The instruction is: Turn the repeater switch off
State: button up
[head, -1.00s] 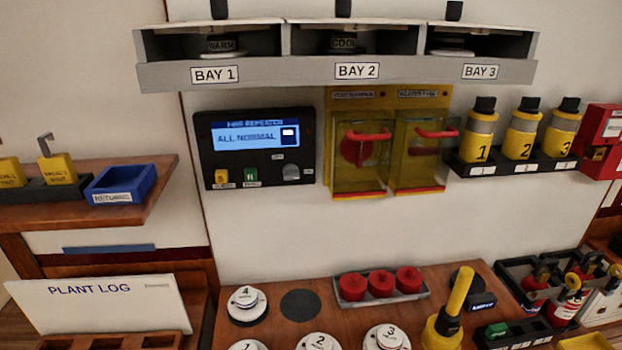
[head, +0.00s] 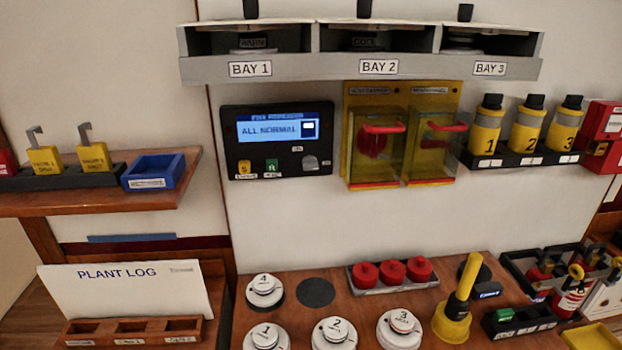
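The fire repeater is a black panel (head: 277,141) on the white wall, below the BAY 1 and BAY 2 shelf. Its lit blue screen (head: 278,129) reads ALL NORMAL. Under the screen are a yellow button (head: 244,167) and a green button (head: 271,166) at the left. A grey switch (head: 310,163) sits at the panel's lower right, with small labels above and below it. The labels are too small to read, and I cannot tell which way the switch is set. Nothing covers the panel. My gripper is not in view.
Yellow covered boxes (head: 400,139) with red handles are mounted just right of the panel. The bay shelf (head: 362,68) juts out above. Below stands a wooden bench (head: 330,292) with white discs, red caps (head: 392,270) and a yellow-handled tool (head: 457,305). The wall directly below the panel is clear.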

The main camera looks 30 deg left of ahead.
aim_at(310, 162)
jog(key=k, duration=1.35)
jog(key=u, duration=1.75)
jog(key=i, duration=1)
jog(key=u, duration=0.1)
